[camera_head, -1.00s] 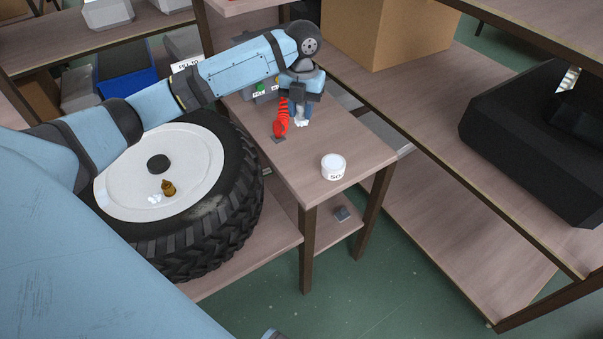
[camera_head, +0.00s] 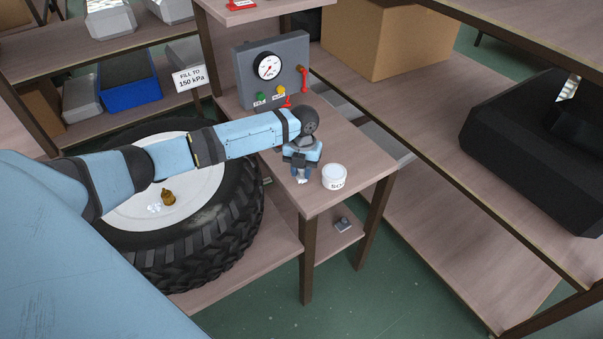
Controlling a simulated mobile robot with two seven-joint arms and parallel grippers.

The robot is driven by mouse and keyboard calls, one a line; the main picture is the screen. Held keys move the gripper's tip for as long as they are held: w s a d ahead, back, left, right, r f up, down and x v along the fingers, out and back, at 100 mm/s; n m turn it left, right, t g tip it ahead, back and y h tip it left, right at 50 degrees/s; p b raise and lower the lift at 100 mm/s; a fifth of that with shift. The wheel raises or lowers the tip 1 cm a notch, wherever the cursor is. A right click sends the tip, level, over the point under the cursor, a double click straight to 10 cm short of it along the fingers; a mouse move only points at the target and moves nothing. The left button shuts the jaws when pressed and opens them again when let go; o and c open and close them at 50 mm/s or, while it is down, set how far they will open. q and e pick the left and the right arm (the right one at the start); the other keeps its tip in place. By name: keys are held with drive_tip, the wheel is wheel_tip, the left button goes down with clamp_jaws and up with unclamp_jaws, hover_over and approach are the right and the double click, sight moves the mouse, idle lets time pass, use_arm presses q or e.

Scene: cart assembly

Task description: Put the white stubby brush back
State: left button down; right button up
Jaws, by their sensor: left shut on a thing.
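My left gripper (camera_head: 302,174) is shut and points down over the small wooden bench, just left of the white tub. A small white tip, which looks like part of the white stubby brush (camera_head: 302,181), shows below its fingers; the rest is hidden by the fingers. From this view I cannot tell whether the tip touches the bench top. The round white tub (camera_head: 334,177) with dark lettering stands upright on the bench (camera_head: 350,150). My right gripper is not in view.
A grey gauge box (camera_head: 270,70) with buttons and a red handle stands at the bench's back. A large tyre (camera_head: 240,200), with a brass-coloured piece (camera_head: 168,197) on its white hub, lies left. A cardboard box (camera_head: 385,40) and a black case (camera_head: 530,140) sit on the right shelves.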

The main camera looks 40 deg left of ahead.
use_arm(q)
drive_tip(key=shift+f, duration=0.75)
drive_tip(key=c, duration=0.9)
unclamp_jaws()
drive_tip(key=shift+f, duration=0.15)
